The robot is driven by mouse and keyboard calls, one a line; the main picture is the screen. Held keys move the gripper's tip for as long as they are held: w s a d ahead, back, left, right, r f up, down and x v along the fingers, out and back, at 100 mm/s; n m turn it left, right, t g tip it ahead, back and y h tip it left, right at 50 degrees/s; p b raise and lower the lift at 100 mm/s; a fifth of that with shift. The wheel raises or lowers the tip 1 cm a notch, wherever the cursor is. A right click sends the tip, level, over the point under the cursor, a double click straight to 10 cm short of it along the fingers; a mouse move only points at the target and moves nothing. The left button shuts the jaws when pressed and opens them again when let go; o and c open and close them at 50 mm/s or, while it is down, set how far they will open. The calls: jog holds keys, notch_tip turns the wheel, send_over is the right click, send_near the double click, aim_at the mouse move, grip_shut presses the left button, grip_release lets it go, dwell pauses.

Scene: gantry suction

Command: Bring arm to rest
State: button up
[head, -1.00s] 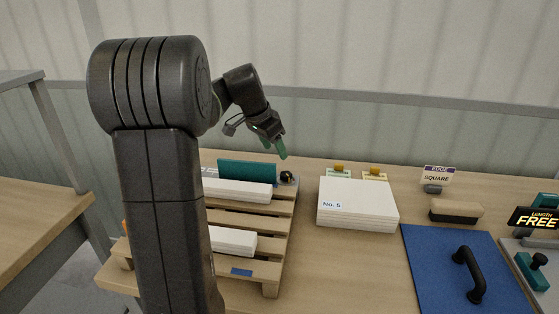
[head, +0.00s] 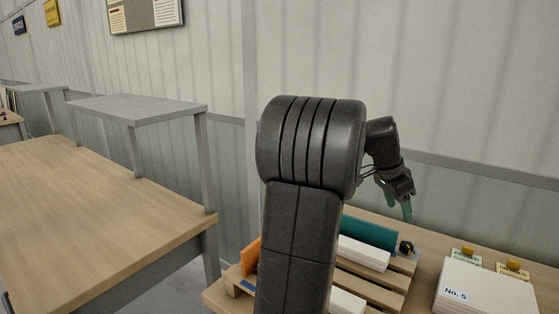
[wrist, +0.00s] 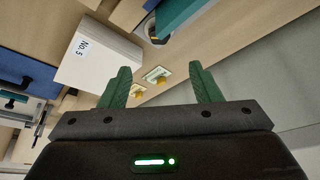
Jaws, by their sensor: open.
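My gripper (head: 398,207) hangs above the back of the table on the right, at the end of my bent arm. In the wrist view my gripper (wrist: 162,88) has its two green fingers spread apart, with nothing between them. The fingers touch nothing that I can see. My own upper arm fills the middle of the head view and hides part of the pallet behind it.
A wooden pallet (head: 386,287) holds white blocks (head: 363,253) and a teal board (head: 369,234). A white stack marked No. 5 (head: 487,287) lies to its right. An empty wooden table (head: 90,215) with a grey raised shelf (head: 140,108) stands at left.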

aim_at(406, 244)
jog(key=x, duration=1.2)
jog(key=shift+f, duration=0.4)
jog(key=shift+d+p, duration=0.2)
jog(key=shift+p, duration=0.15)
jog(key=shift+a+n, duration=0.1)
jog(key=shift+n, duration=0.4)
jog(key=shift+f, duration=0.1)
jog(key=shift+f, duration=0.1)
